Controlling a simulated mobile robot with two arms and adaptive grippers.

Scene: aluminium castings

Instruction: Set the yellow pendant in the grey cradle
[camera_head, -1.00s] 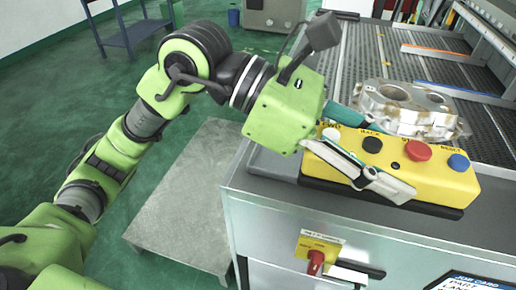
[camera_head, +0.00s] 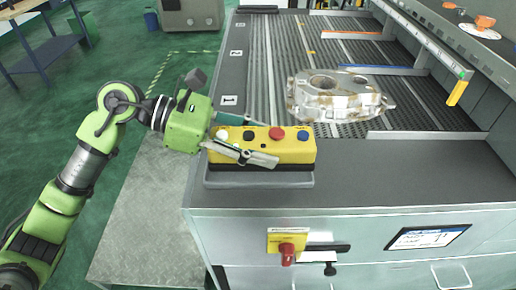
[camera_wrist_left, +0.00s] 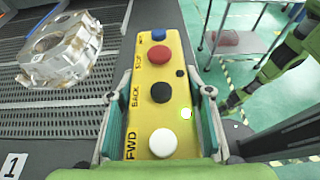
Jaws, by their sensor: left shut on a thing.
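The yellow pendant (camera_head: 297,149) is at the near left corner of the bench, with white, black, red and blue buttons facing up. My left gripper (camera_head: 250,140) is shut across its left part, one finger on each long side. The pendant also fills the middle of the left wrist view (camera_wrist_left: 167,65), between both fingers. A grey cradle (camera_head: 300,181) shows as a low rim under the pendant, with a dark band between them. Most of the cradle is hidden, and I cannot tell whether the pendant rests in it or hangs just above. My right gripper is out of view.
A pale, brown-stained casting (camera_head: 338,98) stands on the slatted bed behind the pendant. The bench top (camera_head: 400,165) to the right is clear. A red switch on a yellow plate (camera_head: 274,242) is on the bench front. A blue table (camera_head: 45,50) stands far left.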

